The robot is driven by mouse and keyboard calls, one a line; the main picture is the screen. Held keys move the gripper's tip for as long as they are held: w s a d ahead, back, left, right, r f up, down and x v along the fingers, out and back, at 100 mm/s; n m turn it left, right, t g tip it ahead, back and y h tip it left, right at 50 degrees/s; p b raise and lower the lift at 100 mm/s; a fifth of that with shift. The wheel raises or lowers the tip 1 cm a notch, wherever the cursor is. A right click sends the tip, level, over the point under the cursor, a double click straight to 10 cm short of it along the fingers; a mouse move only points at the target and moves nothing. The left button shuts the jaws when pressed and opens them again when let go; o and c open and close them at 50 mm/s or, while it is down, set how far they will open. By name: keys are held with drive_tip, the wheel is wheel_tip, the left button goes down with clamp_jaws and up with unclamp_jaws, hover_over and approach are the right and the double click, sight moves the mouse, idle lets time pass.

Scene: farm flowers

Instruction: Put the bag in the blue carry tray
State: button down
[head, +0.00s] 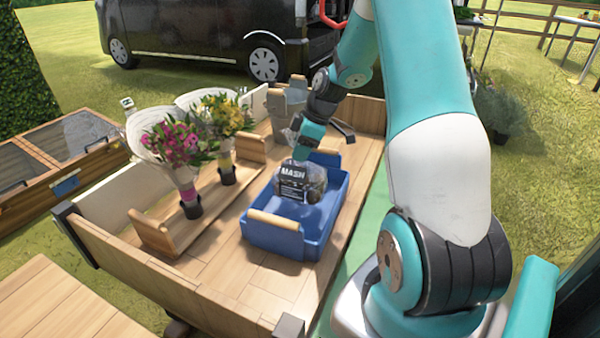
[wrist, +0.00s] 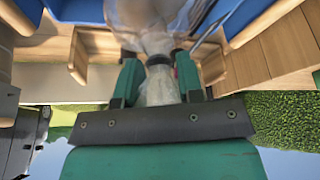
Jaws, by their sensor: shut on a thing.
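The bag (head: 301,183) is clear plastic with a black label reading MASH. It is upright inside the walls of the blue carry tray (head: 272,238), towards its far end. I cannot tell whether its base touches the tray floor. My gripper (head: 303,153) is above the tray, shut on the gathered top of the bag. In the wrist view the two green fingers (wrist: 158,75) close on the bag's pale twisted neck (wrist: 160,88). The bag's body is blurred there, with blue tray edges on both sides. The tray has a wooden handle (head: 274,220) at its near end.
The tray stands on a wooden cart bed (head: 215,260) with raised sides. Left of it, a wooden carrier (head: 155,235) holds two wrapped bouquets, one pink (head: 172,142) and one yellow (head: 222,112). Grey containers (head: 285,100) stand behind. The near part of the cart bed is clear.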

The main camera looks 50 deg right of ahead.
sight(300, 165)
drive_tip(key=shift+f+b, duration=0.55)
drive_tip(key=shift+f, duration=2.25)
drive_tip(key=c, duration=0.8)
unclamp_jaws()
drive_tip(key=shift+f, duration=0.1)
drive_tip(key=shift+o, duration=0.2)
